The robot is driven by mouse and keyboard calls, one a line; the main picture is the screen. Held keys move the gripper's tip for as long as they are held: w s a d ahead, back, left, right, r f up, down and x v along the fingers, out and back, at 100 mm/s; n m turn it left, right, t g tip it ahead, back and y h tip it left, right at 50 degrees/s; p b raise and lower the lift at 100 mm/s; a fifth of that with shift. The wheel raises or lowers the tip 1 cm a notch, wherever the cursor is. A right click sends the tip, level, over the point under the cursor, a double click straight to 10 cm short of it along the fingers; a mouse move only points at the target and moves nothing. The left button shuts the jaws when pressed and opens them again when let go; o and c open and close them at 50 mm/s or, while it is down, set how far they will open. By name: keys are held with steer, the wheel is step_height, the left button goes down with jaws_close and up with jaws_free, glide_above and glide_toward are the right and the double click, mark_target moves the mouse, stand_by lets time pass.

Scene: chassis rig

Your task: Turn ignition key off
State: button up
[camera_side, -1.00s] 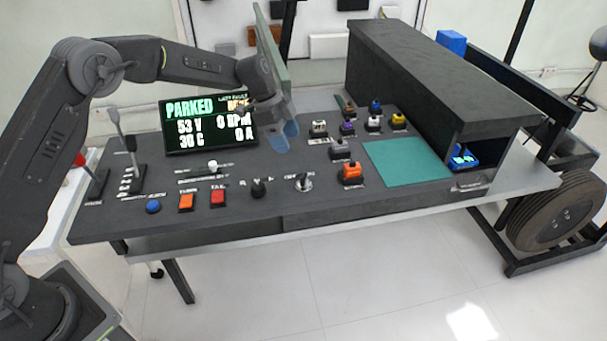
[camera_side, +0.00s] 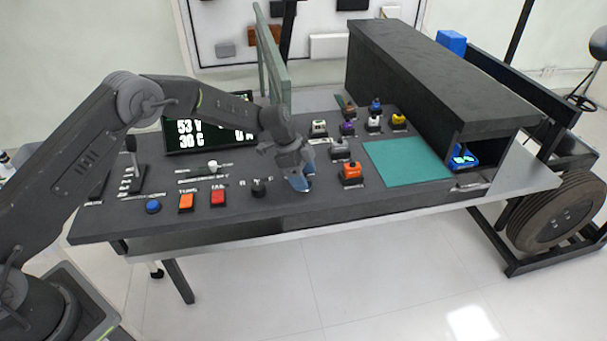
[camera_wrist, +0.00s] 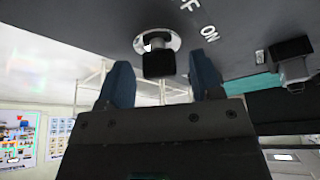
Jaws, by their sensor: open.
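The ignition key shows in the wrist view as a black key head (camera_wrist: 158,62) in front of a round silver lock plate (camera_wrist: 172,42). The printed label ON and part of another label ending in F are beside it. My gripper (camera_side: 299,183) is low over the key's spot on the panel in the side view and hides most of the key there. In the wrist view my gripper (camera_wrist: 160,62) is open, with one blue finger on each side of the key head. Gaps show between the fingers and the key. I cannot tell exactly how the key is turned.
A black rotary knob (camera_side: 259,188) stands just left of my gripper. An orange button block (camera_side: 350,172) and a grey one (camera_side: 339,149) stand to its right. The display (camera_side: 185,135) is partly hidden by my arm. The green mat (camera_side: 405,161) is bare.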

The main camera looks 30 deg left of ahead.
steer(key=c, duration=0.9)
steer(key=shift+c, duration=0.2)
steer(key=shift+n, duration=0.4)
steer(key=n+t, duration=0.1)
steer(key=n, duration=0.1)
steer(key=n+t+y, duration=0.1)
steer(key=n, duration=0.2)
steer(key=shift+d+n, duration=0.1)
steer(key=shift+n, duration=0.2)
steer(key=n+y, duration=0.1)
steer(key=n, duration=0.1)
steer(key=n+t+y, duration=0.1)
steer(key=n, duration=0.2)
steer(key=shift+r+n, duration=0.1)
steer(key=shift+n, duration=0.3)
steer(key=o, duration=0.9)
steer(key=shift+o, duration=0.2)
steer(key=v, duration=1.3)
steer(key=shift+s+r, duration=0.25)
steer(key=shift+r, duration=0.05)
